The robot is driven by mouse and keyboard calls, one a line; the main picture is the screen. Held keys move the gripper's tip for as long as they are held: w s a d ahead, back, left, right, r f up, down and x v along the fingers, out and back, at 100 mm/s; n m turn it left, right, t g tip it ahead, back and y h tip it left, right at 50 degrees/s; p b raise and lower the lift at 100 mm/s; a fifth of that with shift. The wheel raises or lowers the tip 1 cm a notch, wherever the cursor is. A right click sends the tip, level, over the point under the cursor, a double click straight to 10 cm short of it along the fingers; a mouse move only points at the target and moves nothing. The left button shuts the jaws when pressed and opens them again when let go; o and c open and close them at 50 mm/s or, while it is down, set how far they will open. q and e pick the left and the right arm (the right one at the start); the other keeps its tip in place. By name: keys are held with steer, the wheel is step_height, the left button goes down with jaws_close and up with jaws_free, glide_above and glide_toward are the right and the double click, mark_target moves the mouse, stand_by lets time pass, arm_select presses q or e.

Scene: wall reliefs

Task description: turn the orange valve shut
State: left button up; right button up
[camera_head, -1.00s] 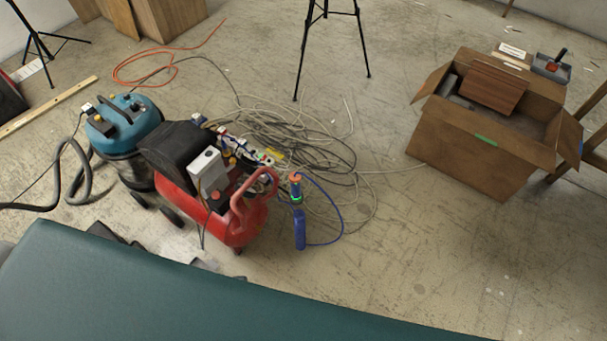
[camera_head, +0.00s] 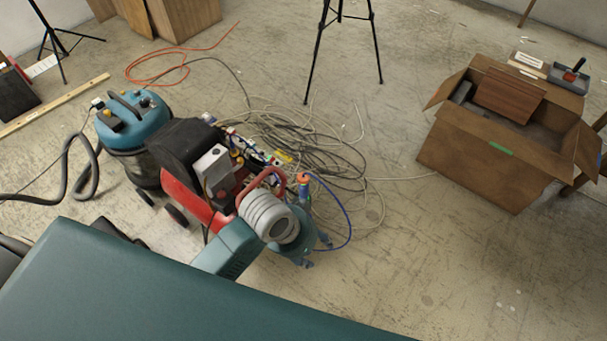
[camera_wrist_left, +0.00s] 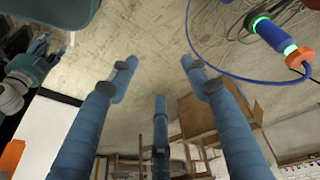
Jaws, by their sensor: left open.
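The orange valve (camera_head: 303,178) tops a blue upright cylinder beside the red compressor; the cylinder's lower part is hidden behind my left gripper (camera_head: 316,252). In the left wrist view the valve (camera_wrist_left: 298,58) is at the upper right, with a lit green ring and the blue cylinder (camera_wrist_left: 272,35) behind it. My left gripper's blue fingers (camera_wrist_left: 160,72) are spread open and empty, with the valve outside them, to the right. At the left of that view, a teal and grey arm of mine ends in small blue fingers (camera_wrist_left: 40,45); their state is unclear.
The red compressor (camera_head: 190,183) stands just left of the valve, with a blue hose (camera_head: 347,225) looping on the right. Tangled cables (camera_head: 300,145) lie behind. A cardboard box (camera_head: 480,165) stands at the right. The floor between is mostly clear.

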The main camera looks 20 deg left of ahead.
arm_select(q)
steer(key=w+d+r+m+g, duration=0.1)
steer(key=w+d+m, duration=0.2)
steer(key=w+d, duration=0.15)
step_height(320, 180, up, 8)
steer(key=m+g+y, duration=0.2)
steer(key=m+y, duration=0.1)
glide_above(303, 177)
step_height(303, 177, down, 11)
steer(key=shift+r, duration=0.1)
steer(key=shift+c, duration=0.2)
steer(key=c, duration=1.1)
